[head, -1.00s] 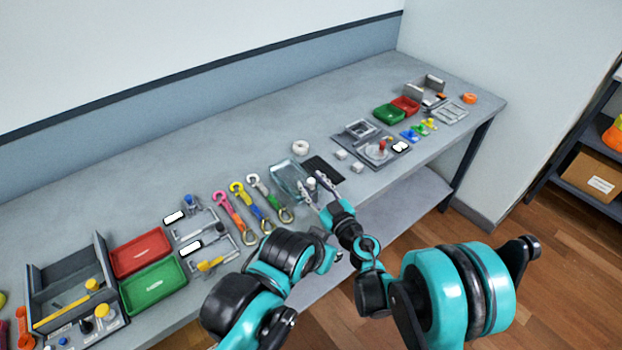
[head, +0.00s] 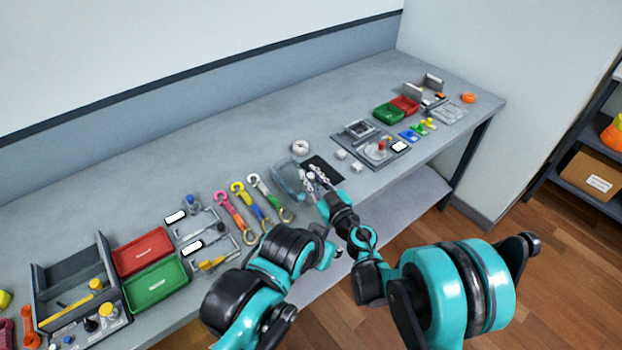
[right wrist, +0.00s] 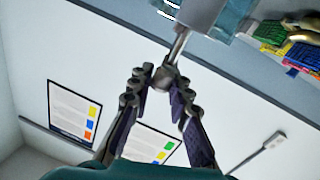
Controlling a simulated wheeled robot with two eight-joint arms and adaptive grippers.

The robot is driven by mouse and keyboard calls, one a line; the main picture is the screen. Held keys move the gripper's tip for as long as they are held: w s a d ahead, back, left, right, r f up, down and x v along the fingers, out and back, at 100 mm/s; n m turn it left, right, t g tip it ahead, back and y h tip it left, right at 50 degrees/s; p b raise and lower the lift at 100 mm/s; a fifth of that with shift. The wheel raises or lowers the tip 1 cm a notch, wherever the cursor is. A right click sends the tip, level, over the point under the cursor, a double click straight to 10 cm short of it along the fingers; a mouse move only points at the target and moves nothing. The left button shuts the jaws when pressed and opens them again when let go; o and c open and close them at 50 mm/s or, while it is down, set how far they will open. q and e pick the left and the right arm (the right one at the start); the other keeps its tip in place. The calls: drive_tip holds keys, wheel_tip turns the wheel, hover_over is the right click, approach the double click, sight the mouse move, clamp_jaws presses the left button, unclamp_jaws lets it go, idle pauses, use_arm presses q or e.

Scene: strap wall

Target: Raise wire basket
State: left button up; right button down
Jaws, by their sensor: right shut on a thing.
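My right gripper (head: 313,177) is over the front part of the bench, beside a clear, teal-tinted container (head: 287,181). In the right wrist view the fingers (right wrist: 163,82) are shut on a small metal knob (right wrist: 163,74). A thin metal rod (right wrist: 179,45) joins the knob to a pale block (right wrist: 197,12) next to a translucent teal part. I cannot make out a wire basket clearly; part of the container is hidden by the gripper.
Straps with hooks (head: 240,205) lie left of the container. A dark mat (head: 328,172), a white round piece (head: 300,147) and small white blocks (head: 356,166) are close to the right gripper. The back strip of the bench (head: 200,140) is clear.

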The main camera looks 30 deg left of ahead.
drive_tip(key=shift+r, duration=0.7)
drive_tip(key=shift+f, duration=0.1)
drive_tip(key=c, duration=1.4)
unclamp_jaws()
drive_tip(key=v, duration=0.7)
drive_tip(key=shift+d, duration=0.25)
drive_tip(key=shift+s, duration=0.1)
